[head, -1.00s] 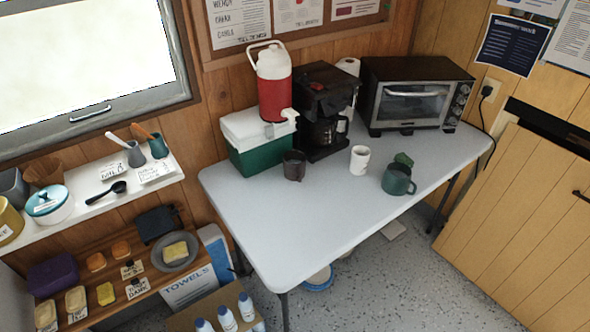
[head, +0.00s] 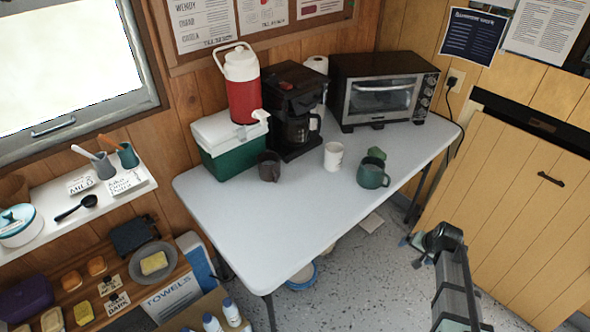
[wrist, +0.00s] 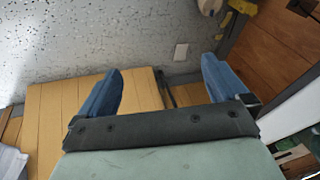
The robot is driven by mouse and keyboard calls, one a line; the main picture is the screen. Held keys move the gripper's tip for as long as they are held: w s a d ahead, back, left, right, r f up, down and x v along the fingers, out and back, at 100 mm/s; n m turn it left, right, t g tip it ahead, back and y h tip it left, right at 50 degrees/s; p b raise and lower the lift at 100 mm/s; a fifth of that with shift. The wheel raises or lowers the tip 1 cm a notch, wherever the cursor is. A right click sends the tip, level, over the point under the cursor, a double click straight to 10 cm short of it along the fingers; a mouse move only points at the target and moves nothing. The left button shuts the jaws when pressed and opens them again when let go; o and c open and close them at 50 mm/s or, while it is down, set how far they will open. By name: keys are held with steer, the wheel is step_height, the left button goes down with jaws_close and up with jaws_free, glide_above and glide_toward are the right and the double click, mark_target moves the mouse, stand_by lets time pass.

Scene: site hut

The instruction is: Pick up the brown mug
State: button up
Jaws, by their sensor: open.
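The dark brown mug (head: 268,167) stands upright on the white folding table (head: 255,225), in front of the green and white cooler and left of the coffee maker. My gripper (head: 411,252) is at the right in the head view, beyond the table's right edge and well apart from the mug. Its blue fingers also show in the wrist view (wrist: 160,85), spread apart with nothing between them. The wrist view shows floor and wooden panels, and no mug.
A white mug (head: 333,156) and a teal mug (head: 373,174) stand right of the brown mug. Behind are the cooler (head: 228,165) with a red jug (head: 242,95), a coffee maker (head: 290,85) and a toaster oven (head: 385,90). The table's front left is clear.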

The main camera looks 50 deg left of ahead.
mark_target(274, 170)
steer(key=a+r+n+t+y, duration=0.2)
steer(key=a+r+y, duration=0.2)
steer(key=a+r, duration=2.15)
steer(key=s+a+f+n+g+h, duration=0.1)
steer(key=s+a+f+n, duration=0.2)
steer(key=s+a, duration=0.2)
steer(key=s+a+f+n+g+h, duration=0.1)
steer(key=s+a+f+n, duration=0.2)
steer(key=s, duration=0.7)
steer(key=s+a+f+n+g+h, duration=0.1)
steer(key=s+a+f+n, duration=0.2)
steer(key=s+a, duration=0.5)
steer(key=shift+s+f, duration=0.3)
steer(key=shift+f, duration=0.45)
steer(key=shift+s+a+h, duration=0.15)
steer(key=shift+h, duration=0.15)
steer(key=w+a, duration=0.1)
steer(key=a, duration=0.4)
steer(key=w+a, duration=0.1)
steer(key=a, duration=0.1)
steer(key=shift+w+a, duration=0.2)
steer(key=shift+w, duration=0.15)
steer(key=a, duration=0.1)
steer(key=w+a, duration=0.1)
steer(key=a+f, duration=0.1)
steer(key=a, duration=0.1)
steer(key=shift+w, duration=0.2)
steer(key=c, duration=1.3)
steer(key=shift+o, duration=0.2)
